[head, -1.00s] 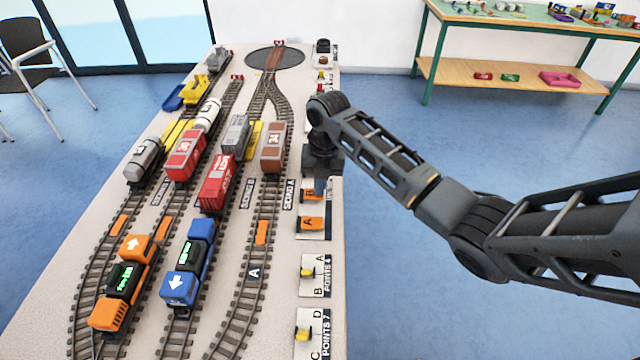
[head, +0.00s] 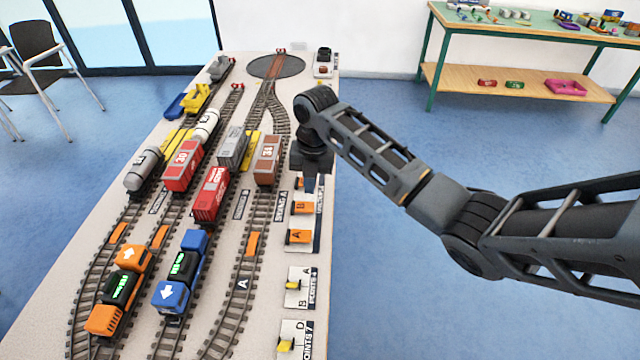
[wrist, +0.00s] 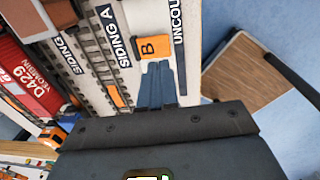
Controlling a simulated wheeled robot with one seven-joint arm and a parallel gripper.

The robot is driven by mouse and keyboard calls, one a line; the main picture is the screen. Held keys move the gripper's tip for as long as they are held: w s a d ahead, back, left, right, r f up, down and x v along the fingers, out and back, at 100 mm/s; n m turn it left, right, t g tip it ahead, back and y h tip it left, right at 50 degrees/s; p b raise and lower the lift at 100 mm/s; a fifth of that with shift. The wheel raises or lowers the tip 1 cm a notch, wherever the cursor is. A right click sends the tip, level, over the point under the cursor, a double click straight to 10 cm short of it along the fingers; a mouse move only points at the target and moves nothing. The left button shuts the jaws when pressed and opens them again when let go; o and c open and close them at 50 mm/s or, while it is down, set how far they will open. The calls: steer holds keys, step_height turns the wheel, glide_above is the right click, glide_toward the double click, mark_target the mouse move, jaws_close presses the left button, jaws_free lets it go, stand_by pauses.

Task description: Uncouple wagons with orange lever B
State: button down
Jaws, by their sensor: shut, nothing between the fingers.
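The orange lever B (head: 302,208) sits on its white uncoupling plate at the table's right edge; its lettered top shows in the wrist view (wrist: 153,47). My gripper (head: 310,188) points down just beyond lever B in the head view. In the wrist view its shut, empty fingers (wrist: 158,75) appear just below the lever; whether they touch it I cannot tell. Red wagons (head: 183,165) (head: 211,194), a grey wagon (head: 233,148) and a brown wagon (head: 267,160) stand on the sidings. Their couplings are too small to make out.
A second orange lever marked A (head: 299,237) is nearer than B. Yellow point levers (head: 292,285) (head: 286,345) lie further forward. An orange locomotive (head: 103,320) and a blue one (head: 171,297) stand on the front tracks. Open floor lies right of the layout.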

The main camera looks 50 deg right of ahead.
step_height(320, 180, up, 9)
steer(key=b, duration=0.1)
stand_by(0.3)
stand_by(0.4)
